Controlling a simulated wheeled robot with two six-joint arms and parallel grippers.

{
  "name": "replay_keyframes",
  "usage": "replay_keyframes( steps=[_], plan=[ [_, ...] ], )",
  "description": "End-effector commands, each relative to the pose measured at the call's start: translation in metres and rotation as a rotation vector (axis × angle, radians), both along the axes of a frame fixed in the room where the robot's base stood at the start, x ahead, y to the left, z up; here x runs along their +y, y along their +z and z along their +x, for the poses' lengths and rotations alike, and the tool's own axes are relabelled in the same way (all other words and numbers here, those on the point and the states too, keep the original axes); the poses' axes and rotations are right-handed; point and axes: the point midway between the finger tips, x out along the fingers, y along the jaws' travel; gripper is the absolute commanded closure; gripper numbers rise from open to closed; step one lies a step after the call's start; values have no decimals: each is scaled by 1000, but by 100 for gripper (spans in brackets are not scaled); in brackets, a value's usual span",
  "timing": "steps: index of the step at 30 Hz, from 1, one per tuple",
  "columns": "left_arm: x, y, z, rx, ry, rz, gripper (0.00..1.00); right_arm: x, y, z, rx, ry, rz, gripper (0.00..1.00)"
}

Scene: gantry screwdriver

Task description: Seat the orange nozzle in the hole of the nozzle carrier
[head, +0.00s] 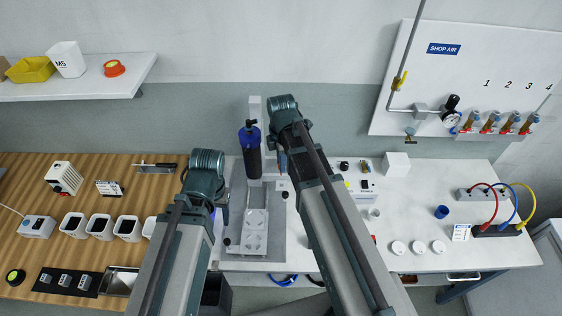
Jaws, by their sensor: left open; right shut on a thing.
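My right gripper (283,162) is beside the dark blue screwdriver unit (251,155), on its right. The gripper is mostly hidden behind my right arm. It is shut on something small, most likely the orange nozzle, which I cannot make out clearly. My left gripper (222,215) is open and low at the left edge of the grey mat, partly covered by my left arm. A pale fixture plate (255,217) with round recesses lies on the mat, right of the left gripper. I cannot make out the nozzle carrier or its hole for certain.
A white worktable (460,250) spreads right, with several white discs, a blue cup (441,212) and a cabled power strip (495,229). A wooden bench (85,255) with several white bins is at left. My arms fill the front middle.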

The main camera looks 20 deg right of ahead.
Motion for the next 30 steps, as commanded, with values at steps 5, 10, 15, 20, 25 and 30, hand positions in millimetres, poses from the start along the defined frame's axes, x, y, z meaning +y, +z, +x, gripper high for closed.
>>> replay_keyframes(
  steps=[5, 10, 15, 20, 25, 30],
  plan=[
    [0, -6, 0, 0, 0, 0, 42, 0, -6, 0, 0, 1, 0, 100],
    [0, -17, 0, 0, 0, 0, 42, 0, -17, 0, 0, 1, 0, 100],
    [0, -32, 0, 0, 1, 0, 42, 0, -32, 0, 0, 1, 0, 100],
    [0, -45, 0, 0, 1, 0, 42, 0, -45, 0, 0, 1, 0, 100],
    [0, -52, 0, 0, 1, 0, 42, 0, -52, 0, 0, 2, 0, 100],
    [0, -52, 0, 0, 1, 0, 42, 0, -52, 0, 0, 2, 0, 100]
  ],
)
